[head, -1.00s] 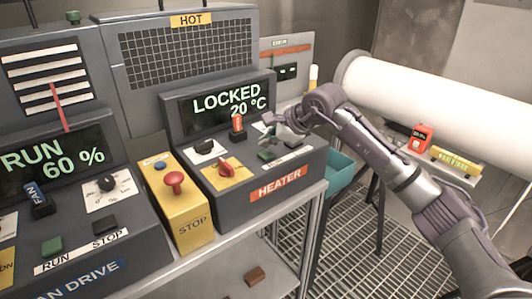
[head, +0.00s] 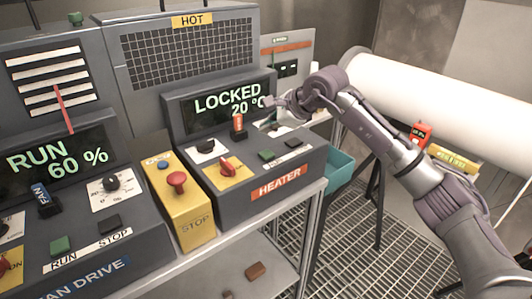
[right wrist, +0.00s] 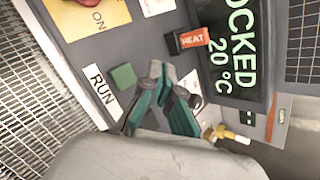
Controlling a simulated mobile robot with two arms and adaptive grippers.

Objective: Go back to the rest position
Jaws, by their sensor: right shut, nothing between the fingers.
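My right gripper (head: 281,103) is shut and empty. In the head view it hangs in front of the right edge of the heater panel's display (head: 222,108), which reads LOCKED 20 °C. In the right wrist view its two dark green fingers (right wrist: 167,78) are closed together above the panel, near the green button (right wrist: 124,76). An orange HEAT tag (right wrist: 193,40) sits on a dark switch beside the display; it also shows in the head view (head: 238,122). My left gripper is not in view.
The heater panel (head: 255,205) stands beside a yellow STOP box (head: 193,228) and the fan drive panel (head: 125,265), whose display reads RUN 60 %. A white pipe (head: 440,100) lies behind my right arm. A teal bin (head: 340,168) stands right of the heater panel.

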